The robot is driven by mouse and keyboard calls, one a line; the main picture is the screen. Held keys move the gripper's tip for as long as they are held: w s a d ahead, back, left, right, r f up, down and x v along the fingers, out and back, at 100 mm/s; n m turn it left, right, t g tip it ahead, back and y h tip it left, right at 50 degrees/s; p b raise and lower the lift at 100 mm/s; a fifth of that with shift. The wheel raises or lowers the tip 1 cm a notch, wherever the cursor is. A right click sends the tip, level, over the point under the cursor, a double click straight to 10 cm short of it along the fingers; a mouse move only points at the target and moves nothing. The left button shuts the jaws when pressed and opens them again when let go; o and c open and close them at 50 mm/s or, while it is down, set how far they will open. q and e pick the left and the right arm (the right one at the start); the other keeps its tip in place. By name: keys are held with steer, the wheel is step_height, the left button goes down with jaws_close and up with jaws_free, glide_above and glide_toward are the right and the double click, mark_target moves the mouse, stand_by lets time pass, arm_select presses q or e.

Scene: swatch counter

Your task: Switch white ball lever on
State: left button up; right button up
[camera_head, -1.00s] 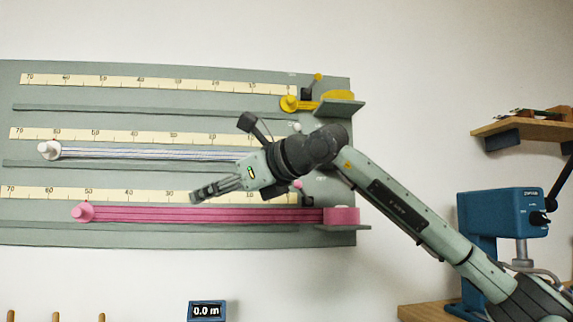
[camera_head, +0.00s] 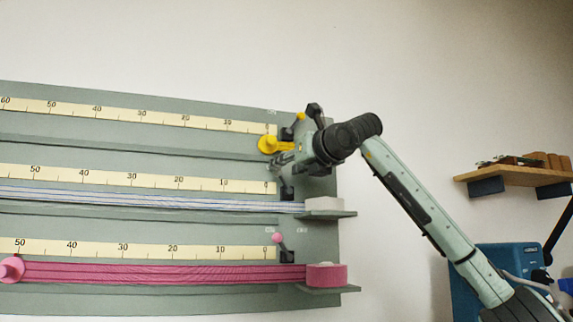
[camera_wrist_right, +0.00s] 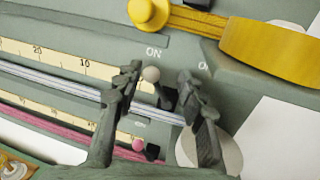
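The white ball (camera_wrist_right: 150,74) of the middle lever shows in the right wrist view, below an "ON" label on the grey board. Its dark lever base (camera_head: 287,191) shows in the head view below my gripper; the ball is hidden there. My right gripper (camera_wrist_right: 158,82) is open, with one dark finger on each side of the ball. The ball looks closer to the left finger; I cannot tell whether they touch. In the head view the right gripper (camera_head: 281,165) is at the right end of the middle row. My left gripper is not in view.
A pink ball lever (camera_head: 277,238) sits below, and a yellow ball (camera_head: 300,116) above. Pink ribbon (camera_head: 170,273) and white ribbon (camera_head: 130,200) run along the board. A wooden shelf (camera_head: 515,175) is at right.

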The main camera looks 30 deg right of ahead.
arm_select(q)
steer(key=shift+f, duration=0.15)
arm_select(e)
steer(key=shift+w, duration=0.35)
jaws_close()
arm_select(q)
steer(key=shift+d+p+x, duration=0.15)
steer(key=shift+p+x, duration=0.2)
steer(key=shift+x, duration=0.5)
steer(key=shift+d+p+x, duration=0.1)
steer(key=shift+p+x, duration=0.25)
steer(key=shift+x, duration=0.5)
arm_select(e)
steer(key=shift+w+a+f+n+g, duration=0.15)
steer(key=shift+a+f+n, duration=0.1)
steer(key=shift+n, duration=0.4)
steer(key=shift+a+f+n+g, duration=0.15)
steer(key=shift+a+n, duration=0.1)
steer(key=shift+n, duration=0.4)
jaws_free()
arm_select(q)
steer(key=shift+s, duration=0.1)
arm_select(e)
steer(key=shift+r, duration=0.1)
